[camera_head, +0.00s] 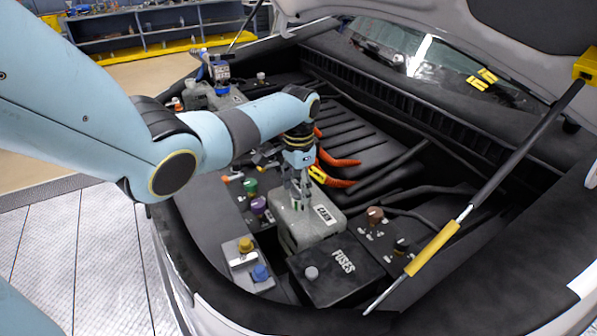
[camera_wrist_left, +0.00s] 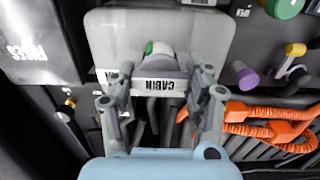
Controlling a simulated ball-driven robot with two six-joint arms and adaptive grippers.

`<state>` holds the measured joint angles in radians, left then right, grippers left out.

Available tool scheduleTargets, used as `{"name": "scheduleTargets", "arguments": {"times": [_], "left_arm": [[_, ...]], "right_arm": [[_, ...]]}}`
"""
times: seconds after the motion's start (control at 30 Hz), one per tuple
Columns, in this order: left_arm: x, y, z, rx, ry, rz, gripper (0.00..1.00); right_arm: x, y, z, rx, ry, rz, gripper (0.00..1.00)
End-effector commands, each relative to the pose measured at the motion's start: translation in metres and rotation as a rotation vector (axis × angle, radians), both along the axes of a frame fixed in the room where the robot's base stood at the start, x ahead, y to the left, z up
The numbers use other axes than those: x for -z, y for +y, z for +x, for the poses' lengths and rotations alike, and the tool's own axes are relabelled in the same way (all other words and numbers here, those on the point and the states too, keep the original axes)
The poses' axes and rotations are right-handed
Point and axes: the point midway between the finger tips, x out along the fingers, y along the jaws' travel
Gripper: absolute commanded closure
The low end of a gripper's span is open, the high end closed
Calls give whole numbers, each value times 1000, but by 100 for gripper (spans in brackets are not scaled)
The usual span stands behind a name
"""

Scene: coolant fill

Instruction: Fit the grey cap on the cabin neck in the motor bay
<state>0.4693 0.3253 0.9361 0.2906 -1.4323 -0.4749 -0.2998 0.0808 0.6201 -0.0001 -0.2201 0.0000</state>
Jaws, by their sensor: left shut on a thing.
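The cabin tank (camera_head: 315,233), a pale grey box labelled CABIN, stands in the motor bay. It fills the upper middle of the left wrist view (camera_wrist_left: 110,35). My left gripper (camera_head: 299,203) points down at the top of the tank, its fingers on both sides of a small grey piece (camera_wrist_left: 160,66), which looks like the grey cap. A white and green part shows just beyond it. The fingers hide most of the cap in the head view, and I cannot tell whether it is seated on the neck. My right gripper is not in view.
The black FUSES box (camera_head: 338,272) stands in front of the tank. Yellow (camera_head: 245,244), blue (camera_head: 261,272), green and purple caps are to the left. Orange hoses (camera_head: 338,160) run behind. A bonnet strut (camera_head: 440,238) crosses at right.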

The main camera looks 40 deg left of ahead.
Motion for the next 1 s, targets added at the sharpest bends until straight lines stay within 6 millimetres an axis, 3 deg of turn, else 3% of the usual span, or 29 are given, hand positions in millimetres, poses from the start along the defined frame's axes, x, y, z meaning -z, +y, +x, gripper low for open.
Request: {"name": "scheduleTargets", "arguments": {"times": [0.3, 0.33, 0.53, 0.83, 1.0], "left_arm": [[9, 0, 0, 0, 1, -1, 73], [9, 0, 0, 0, 1, -1, 47], [8, 0, 0, 0, 1, 0, 21], [6, 0, 0, 0, 0, 0, 21], [-14, 0, 1, 0, -3, 0, 21]], "right_arm": [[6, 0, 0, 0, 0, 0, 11], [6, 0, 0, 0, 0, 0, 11], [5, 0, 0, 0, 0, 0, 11], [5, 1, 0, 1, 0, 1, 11], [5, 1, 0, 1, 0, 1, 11]]}}
